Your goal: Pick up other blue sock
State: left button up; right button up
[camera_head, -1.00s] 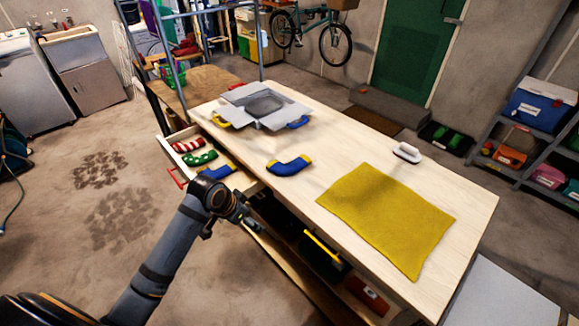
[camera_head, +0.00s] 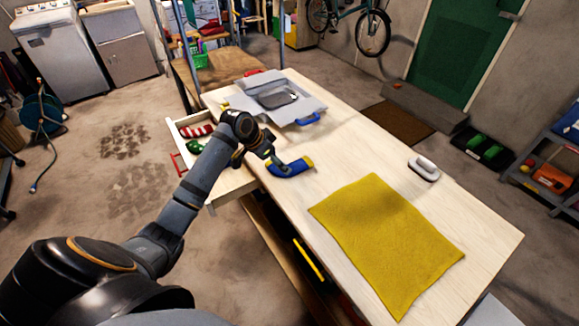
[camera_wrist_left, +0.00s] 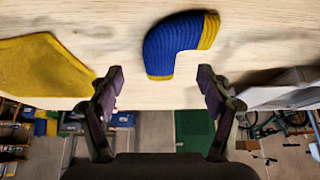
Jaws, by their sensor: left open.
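A blue sock (camera_head: 288,168) with yellow ends lies bent on the wooden tabletop, near its left edge. My left gripper (camera_head: 272,158) is at the sock's left end in the head view. In the left wrist view, the open fingers (camera_wrist_left: 160,80) are spread, and the blue sock (camera_wrist_left: 172,45) lies ahead of the gap between them, not gripped. My arm covers part of the drawer. My right gripper is not in view.
A grey tray-like object (camera_head: 305,105) with a blue handle sits at the far end. Bare tabletop lies between the sock and the iron.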

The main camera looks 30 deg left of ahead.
aim_at(291, 168)
pick_arm(q)
jog(key=shift+x, duration=1.05)
jog(key=shift+w+d+f, duration=0.15)
jog(key=shift+w+d, duration=0.15)
jog(key=shift+w, duration=0.05)
jog(key=p+x, duration=0.1)
jog(key=x, duration=0.3)
jog(key=shift+w+d, duration=0.15)
jog(key=shift+w, duration=0.2)
jog(key=shift+c, duration=0.9)
jog(key=c, duration=1)
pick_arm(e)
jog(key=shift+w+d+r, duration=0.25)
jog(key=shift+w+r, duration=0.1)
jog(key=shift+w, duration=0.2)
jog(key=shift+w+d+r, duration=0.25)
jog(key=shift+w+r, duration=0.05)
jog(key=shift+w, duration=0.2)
